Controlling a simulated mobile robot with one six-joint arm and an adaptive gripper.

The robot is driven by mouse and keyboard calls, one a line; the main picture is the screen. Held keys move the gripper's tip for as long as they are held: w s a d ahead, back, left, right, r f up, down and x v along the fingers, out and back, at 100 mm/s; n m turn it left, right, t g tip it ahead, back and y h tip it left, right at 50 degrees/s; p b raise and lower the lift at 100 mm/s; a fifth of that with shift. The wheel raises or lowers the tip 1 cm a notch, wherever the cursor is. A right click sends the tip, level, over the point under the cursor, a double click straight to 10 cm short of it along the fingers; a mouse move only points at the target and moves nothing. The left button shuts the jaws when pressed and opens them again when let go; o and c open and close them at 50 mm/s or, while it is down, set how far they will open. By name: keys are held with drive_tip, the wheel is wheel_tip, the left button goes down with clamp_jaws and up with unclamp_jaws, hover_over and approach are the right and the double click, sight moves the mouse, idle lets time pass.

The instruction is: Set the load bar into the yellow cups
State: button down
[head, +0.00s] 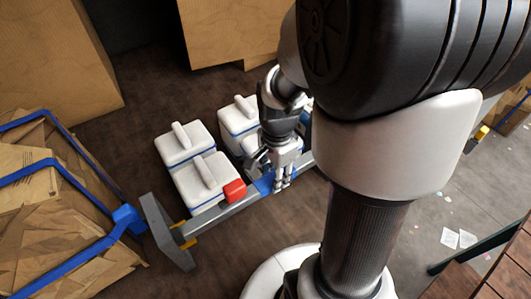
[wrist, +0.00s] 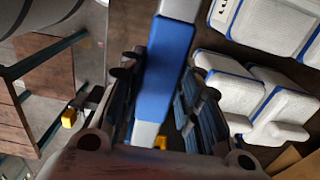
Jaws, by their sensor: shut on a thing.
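The load bar (head: 222,218) is a long grey bar with a blue middle sleeve, running from lower left to upper right in the head view. My gripper (head: 280,182) is shut on the blue sleeve. In the wrist view, the blue sleeve of the load bar (wrist: 166,70) lies between my fingers (wrist: 160,85). Yellow pieces, apparently a cup (head: 188,243), flank the bar's left end by a grey end plate. Whether the bar rests in it, I cannot tell. Another yellow piece (head: 481,132) shows far right. The bar's right end is hidden behind my arm.
Several white boxes (head: 184,143) with blue bands and top handles stand just behind the bar. A red block (head: 235,190) sits close to the bar. A blue-railed bin of cardboard (head: 62,225) is at left. Dark floor in front of the bar is clear.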

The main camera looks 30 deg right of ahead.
drive_tip(key=w+f+b, duration=0.3)
drive_tip(key=w+f, duration=0.1)
drive_tip(key=shift+w+f+b, duration=0.3)
drive_tip(key=shift+w+f, duration=0.1)
idle(0.5)
drive_tip(key=shift+a+f+b, duration=0.1)
drive_tip(key=shift+f+b, duration=1.4)
drive_tip(key=shift+f, duration=0.35)
idle(0.6)
